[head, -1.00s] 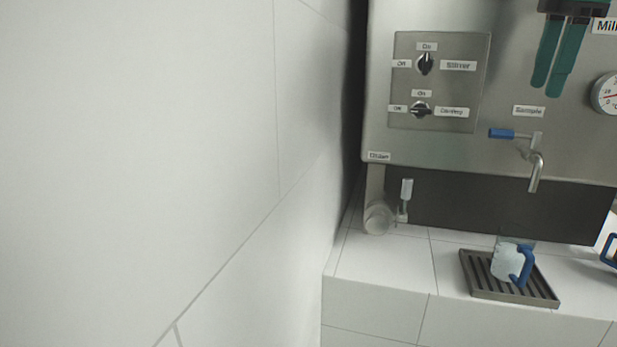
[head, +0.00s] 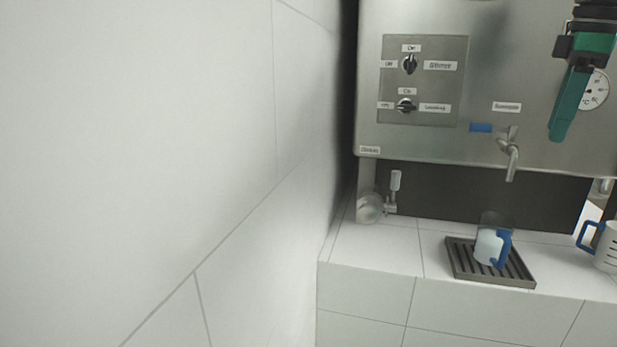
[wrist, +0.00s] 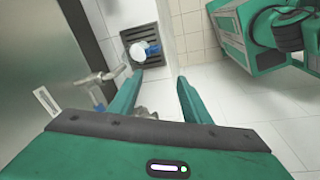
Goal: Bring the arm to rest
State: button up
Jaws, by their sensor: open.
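My gripper (head: 570,105) is at the upper right of the head view, in front of the steel machine, with its green fingers pointing down and nothing held. It also shows in the wrist view (wrist: 157,88), where its two fingers stand apart with an empty gap between them. From the head view the fingers nearly overlap.
The steel machine (head: 440,145) has two knobs and a tap (head: 509,160) with a blue handle. A clear cup with a blue handle (head: 489,246) stands on a drip grate (head: 517,277) below. Another blue-handled cup (head: 608,245) is at the right edge. A tiled wall (head: 150,150) fills the left.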

jog(key=s+a+f+m, duration=0.2)
jog(key=s+f+m, duration=0.6)
jog(key=s+f, duration=0.4)
jog(key=s+a+f+m+g, duration=0.1)
jog(key=s+f+m, duration=0.8)
jog(key=f, duration=1.3)
jog(key=s+a, duration=0.1)
jog(key=s, duration=0.3)
jog(key=shift+a+f+g, duration=0.2)
jog(key=shift+f+g, duration=0.05)
jog(key=shift+g, duration=0.05)
jog(key=shift+w+f, duration=0.2)
jog(key=shift+w, duration=0.45)
